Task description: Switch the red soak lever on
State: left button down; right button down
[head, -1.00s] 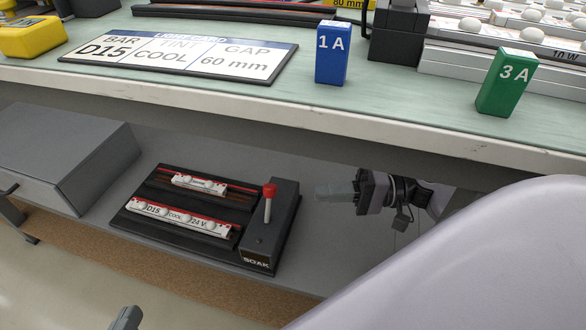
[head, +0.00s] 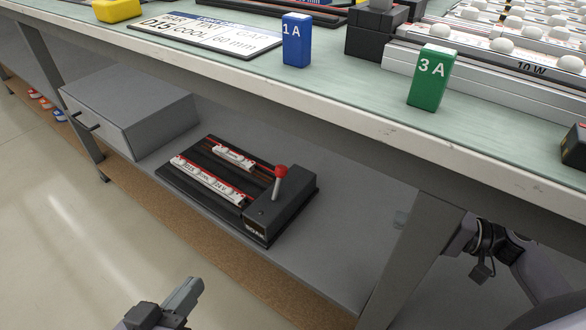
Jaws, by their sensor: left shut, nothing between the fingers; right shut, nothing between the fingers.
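The red soak lever (head: 280,172) has a red knob on a pale stem. It stands up from the black SOAK box (head: 285,215) on the grey shelf under the bench, its stem leaning slightly right in the picture. My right gripper (head: 400,218) is shut and empty, well to the right of the lever. My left gripper (head: 184,296) is shut and empty at the bottom of the view, in front of the shelf and below the SOAK box. Neither gripper touches the lever.
The black tray (head: 188,190) beside the lever holds two white light bars. A grey drawer unit (head: 135,105) stands left of it. A table leg (head: 410,260) separates my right arm from the lever. The bench edge (head: 300,100) overhangs the shelf.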

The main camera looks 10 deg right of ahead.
aim_at(281, 171)
jog(key=k+l, duration=0.7)
jog(key=l, duration=0.25)
